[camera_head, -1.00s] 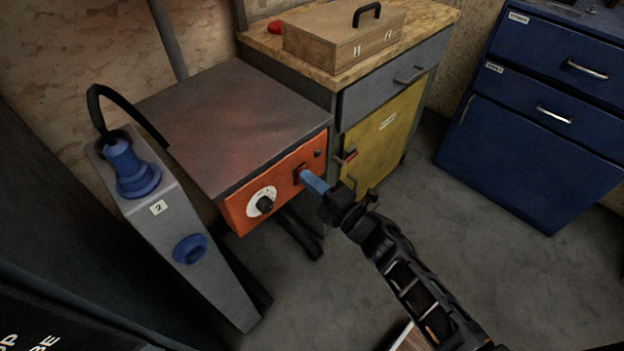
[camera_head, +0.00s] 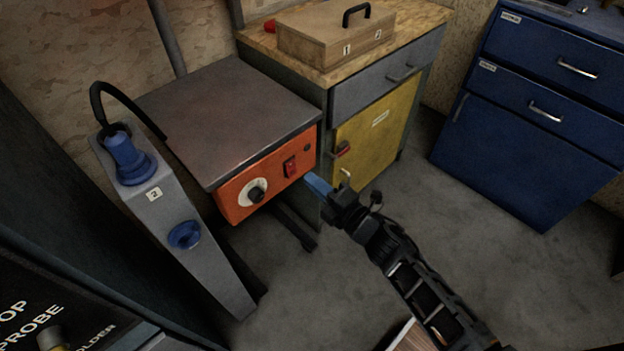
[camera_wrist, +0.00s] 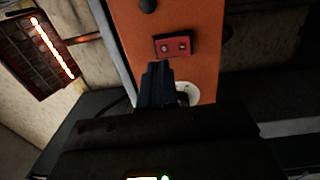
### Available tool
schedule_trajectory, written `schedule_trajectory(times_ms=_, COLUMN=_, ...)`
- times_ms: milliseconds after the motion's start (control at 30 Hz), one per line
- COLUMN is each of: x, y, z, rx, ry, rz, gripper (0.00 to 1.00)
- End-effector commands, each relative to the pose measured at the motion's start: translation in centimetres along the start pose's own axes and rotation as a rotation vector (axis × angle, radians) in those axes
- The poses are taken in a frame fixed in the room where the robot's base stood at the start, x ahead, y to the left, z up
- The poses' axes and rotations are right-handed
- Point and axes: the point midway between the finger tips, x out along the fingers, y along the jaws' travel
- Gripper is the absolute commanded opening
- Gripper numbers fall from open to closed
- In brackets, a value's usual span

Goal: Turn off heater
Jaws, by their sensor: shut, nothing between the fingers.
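The heater (camera_head: 228,115) is a grey-topped box with an orange front panel (camera_head: 233,198). The panel carries a red rocker switch (camera_head: 290,167), a black knob on a white dial (camera_head: 256,194) and a small black button (camera_head: 307,148). My gripper (camera_head: 312,182), with blue fingertips, is shut and empty, just right of and below the switch, apart from it in the head view. In the wrist view the shut fingertips (camera_wrist: 157,68) point at the panel just below the red switch (camera_wrist: 173,45), and they partly hide the dial (camera_wrist: 190,92).
A grey post with blue sockets and a plugged cable (camera_head: 180,220) stands left of the heater. A workbench with a yellow door (camera_head: 375,140) and a wooden case (camera_head: 335,35) stands behind it. Blue drawers (camera_head: 530,130) stand at right. The floor between is clear.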

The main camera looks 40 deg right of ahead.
Motion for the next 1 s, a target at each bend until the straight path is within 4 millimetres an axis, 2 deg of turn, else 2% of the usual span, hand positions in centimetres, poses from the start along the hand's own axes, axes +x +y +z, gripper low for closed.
schedule_trajectory(times_ms=600, x=-8.1, y=1.2, z=0.0, rx=0.0, ry=0.0, rz=-0.001, gripper=0.0)
schedule_trajectory(times_ms=733, x=-8.8, y=1.4, z=0.0, rx=-0.001, ry=0.001, rz=-0.001, gripper=0.0)
schedule_trajectory(times_ms=1000, x=-8.9, y=1.4, z=0.0, rx=0.0, ry=0.001, rz=0.0, gripper=0.0)
